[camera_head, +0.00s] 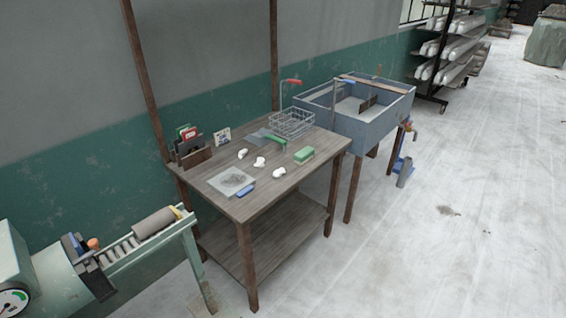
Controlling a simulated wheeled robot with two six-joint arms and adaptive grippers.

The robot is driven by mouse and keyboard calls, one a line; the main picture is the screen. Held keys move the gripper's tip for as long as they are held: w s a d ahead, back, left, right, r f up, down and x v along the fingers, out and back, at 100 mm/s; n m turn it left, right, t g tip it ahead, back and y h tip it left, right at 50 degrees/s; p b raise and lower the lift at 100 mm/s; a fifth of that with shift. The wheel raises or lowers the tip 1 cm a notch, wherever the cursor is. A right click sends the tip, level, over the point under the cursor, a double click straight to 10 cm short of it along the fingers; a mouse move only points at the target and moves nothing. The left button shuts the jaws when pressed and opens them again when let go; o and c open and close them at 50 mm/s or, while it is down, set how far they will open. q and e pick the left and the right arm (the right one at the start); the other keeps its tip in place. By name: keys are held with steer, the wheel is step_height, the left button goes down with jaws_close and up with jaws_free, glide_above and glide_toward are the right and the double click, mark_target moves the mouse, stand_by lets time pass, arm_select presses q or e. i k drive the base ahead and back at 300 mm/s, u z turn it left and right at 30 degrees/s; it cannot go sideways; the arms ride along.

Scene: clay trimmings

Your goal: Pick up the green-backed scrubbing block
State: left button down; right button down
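A green-backed scrubbing block (304,155) lies on the wooden table (222,201), near its right front edge. Its green face is up and a paler layer shows beneath. Nothing is touching it that I can see. Neither of my grippers shows in this view.
White clay lumps (259,162), a grey slab (231,181), a blue item (245,191) and a green-handled tool (275,140) lie on the table. A wire basket (292,123) stands behind the block. A grey sink (371,129) adjoins at right. Open floor (430,240) lies in front.

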mark_target(306, 154)
steer(key=z, duration=0.55)
steer(key=k, duration=1.25)
steer(key=z, duration=1)
steer(key=i, duration=3.85)
steer(key=u, duration=0.3)
steer(key=i, duration=1.1)
steer(key=u, duration=1.15)
steer(key=i, duration=0.8)
steer(key=u, duration=0.95)
